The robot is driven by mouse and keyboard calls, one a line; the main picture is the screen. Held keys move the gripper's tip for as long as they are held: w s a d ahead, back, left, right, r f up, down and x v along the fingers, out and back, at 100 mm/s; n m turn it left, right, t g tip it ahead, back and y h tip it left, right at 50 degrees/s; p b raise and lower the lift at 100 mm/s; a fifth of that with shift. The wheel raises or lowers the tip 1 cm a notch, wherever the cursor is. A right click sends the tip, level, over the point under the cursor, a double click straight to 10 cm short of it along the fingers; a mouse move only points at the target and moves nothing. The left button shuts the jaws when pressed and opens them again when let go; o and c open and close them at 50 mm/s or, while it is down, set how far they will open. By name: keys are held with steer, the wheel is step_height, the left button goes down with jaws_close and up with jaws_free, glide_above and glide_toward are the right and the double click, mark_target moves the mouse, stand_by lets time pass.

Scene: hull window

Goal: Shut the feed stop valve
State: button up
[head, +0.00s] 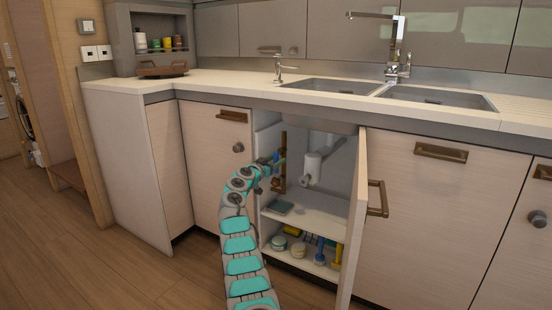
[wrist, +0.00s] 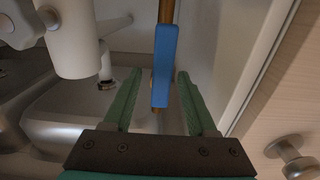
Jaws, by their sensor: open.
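The feed stop valve shows as a blue lever handle (wrist: 164,66) on a thin brass-coloured pipe (wrist: 166,10) in the wrist view. The handle lies in line with the pipe. My gripper (wrist: 158,73) has two green fingers, spread open, with the lower part of the blue handle between them. There is a gap on both sides; I cannot tell if either finger touches it. In the head view my gripper (head: 277,160) reaches into the open sink cabinet at its left side, where the arm and gripper partly hide the valve.
The cabinet door (head: 353,220) stands open on the right. A white drain pipe (head: 313,167) hangs beside the valve. A shelf (head: 308,222) lies below, with several bottles and tubs under it. The cabinet side wall is close to one finger.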

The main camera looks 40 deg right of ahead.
steer(key=shift+w+d+r, duration=0.15)
steer(key=shift+d, duration=0.15)
jaws_close()
stand_by(0.6)
stand_by(1.0)
